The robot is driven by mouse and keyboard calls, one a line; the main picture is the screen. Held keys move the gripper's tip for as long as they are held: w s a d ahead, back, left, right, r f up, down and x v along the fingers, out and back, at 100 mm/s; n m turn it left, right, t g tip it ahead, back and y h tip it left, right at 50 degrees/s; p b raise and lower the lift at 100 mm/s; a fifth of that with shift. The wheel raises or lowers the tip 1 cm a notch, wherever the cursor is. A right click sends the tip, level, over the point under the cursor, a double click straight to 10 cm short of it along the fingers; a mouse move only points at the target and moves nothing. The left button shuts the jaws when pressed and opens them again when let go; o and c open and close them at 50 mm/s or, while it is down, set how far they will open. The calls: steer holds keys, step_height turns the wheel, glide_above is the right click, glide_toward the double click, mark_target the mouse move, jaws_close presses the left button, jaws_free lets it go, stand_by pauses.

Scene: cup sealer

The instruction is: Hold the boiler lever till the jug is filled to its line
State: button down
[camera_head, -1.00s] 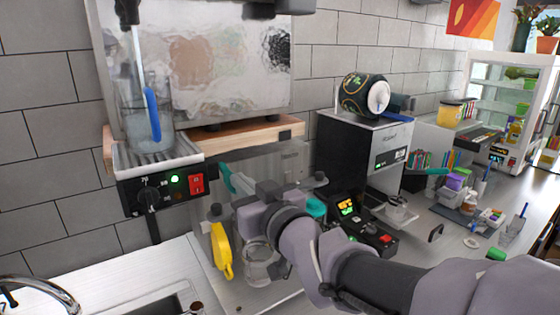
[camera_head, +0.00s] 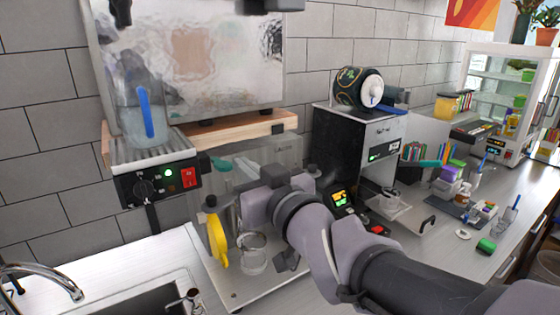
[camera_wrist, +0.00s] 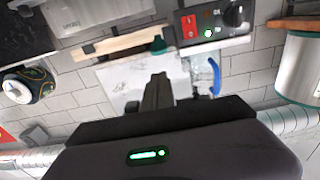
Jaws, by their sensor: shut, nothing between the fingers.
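The clear jug with a blue handle (camera_head: 146,112) stands upright on the ribbed drip tray at the boiler's left front, under the dark spout (camera_head: 121,12). No stream shows between spout and jug. Some water seems to be in the jug, but its level and line are too blurred to read. The boiler (camera_head: 190,62) is a shiny steel box. I cannot make out its lever. My gripper (camera_wrist: 158,88) is shut and empty; in the head view it (camera_head: 275,178) is right of and below the jug, apart from it. The wrist view shows the jug's blue handle (camera_wrist: 214,75).
A panel with a red switch (camera_head: 188,178) and green light sits below the drip tray. Below are a yellow handle (camera_head: 217,240) and a glass cup (camera_head: 252,255). The sealer (camera_head: 352,150) stands to the right. A sink with tap (camera_head: 45,275) is front left.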

steer(key=v, duration=0.5)
steer(key=shift+s+a, duration=0.15)
steer(key=shift+a, duration=0.1)
steer(key=shift+d, duration=0.1)
stand_by(0.8)
step_height(320, 180, up, 8)
steer(key=w+a+g+h+p, duration=0.2)
steer(key=g+h+p, duration=0.1)
steer(key=p, duration=1.9)
steer(key=shift+w+g, duration=0.4)
steer(key=shift+g, duration=0.1)
steer(key=shift+a+f, duration=0.15)
